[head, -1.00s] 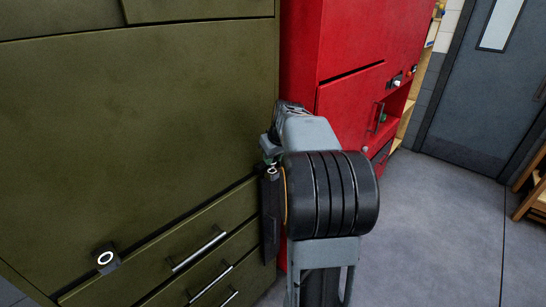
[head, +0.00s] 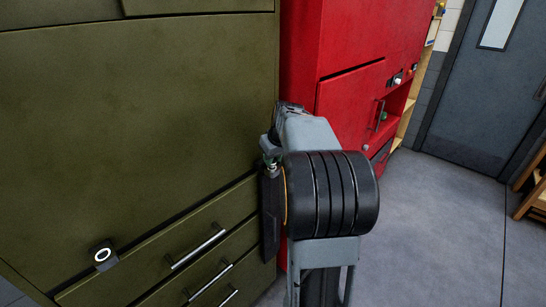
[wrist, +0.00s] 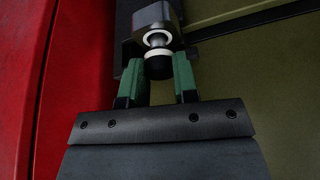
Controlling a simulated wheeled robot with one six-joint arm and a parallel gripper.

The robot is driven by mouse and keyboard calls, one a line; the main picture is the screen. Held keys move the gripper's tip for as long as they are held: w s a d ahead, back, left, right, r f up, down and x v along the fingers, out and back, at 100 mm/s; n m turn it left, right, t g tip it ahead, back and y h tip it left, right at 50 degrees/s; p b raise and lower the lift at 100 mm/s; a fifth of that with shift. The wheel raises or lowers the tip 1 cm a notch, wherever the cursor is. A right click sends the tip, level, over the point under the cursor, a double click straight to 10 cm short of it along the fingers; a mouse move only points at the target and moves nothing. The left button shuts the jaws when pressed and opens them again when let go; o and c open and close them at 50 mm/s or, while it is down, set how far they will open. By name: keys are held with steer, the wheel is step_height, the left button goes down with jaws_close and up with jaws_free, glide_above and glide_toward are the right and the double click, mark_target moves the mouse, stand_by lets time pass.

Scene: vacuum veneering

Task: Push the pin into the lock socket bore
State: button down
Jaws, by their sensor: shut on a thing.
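The pin (wrist: 158,68) has a black head, a pale collar and a short metallic shaft. It sits between the green fingers of my gripper (wrist: 160,78), which is shut on its head. The lock socket (wrist: 172,22) is a grey block with a white ring around its bore, just beyond the pin in the wrist view. The pin's shaft lines up with the ring, and a short length shows between ring and collar. I cannot tell how deep the tip is. In the head view my gripper (head: 269,158) is beside the olive cabinet's right edge, and the pin is not clear there.
The olive cabinet (head: 140,110) fills the left, with drawer handles (head: 198,246) low down. Another dark block with a white ring (head: 103,255) is on its lower left. A red cabinet (head: 350,50) stands close behind my arm. Grey floor (head: 440,220) is open at right.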

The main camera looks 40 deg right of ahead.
steer(key=shift+f+b, duration=0.6)
steer(key=shift+f, duration=0.2)
steer(key=c, duration=0.8)
jaws_free()
